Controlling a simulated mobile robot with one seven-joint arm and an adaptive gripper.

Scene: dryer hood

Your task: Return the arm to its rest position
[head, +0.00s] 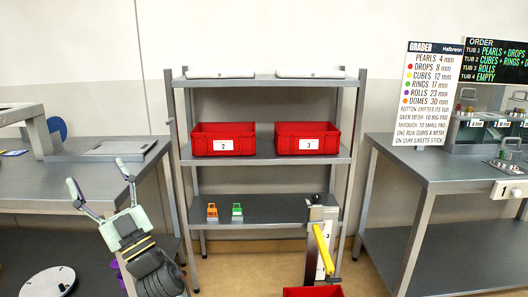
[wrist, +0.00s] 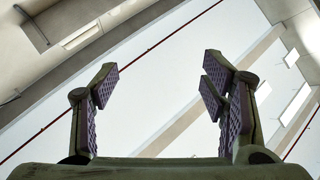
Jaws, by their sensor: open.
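My gripper (head: 98,183) is at the lower left of the head view, pointing up, with its two fingers spread wide and nothing between them. It is in front of the left steel bench. In the wrist view my gripper (wrist: 160,85) also shows open and empty, with dark ribbed pads. Behind the fingers there are only the ceiling and walls. The rest of my arm below the gripper is partly cut off by the frame's lower edge.
A steel rack (head: 262,209) stands in the middle with red tubs 2 (head: 224,128) and 3 (head: 307,128). An orange item (head: 212,211) and a green item (head: 237,211) sit lower. Benches stand left (head: 60,185) and right (head: 440,170). A yellow-handled device (head: 323,250) stands before the rack.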

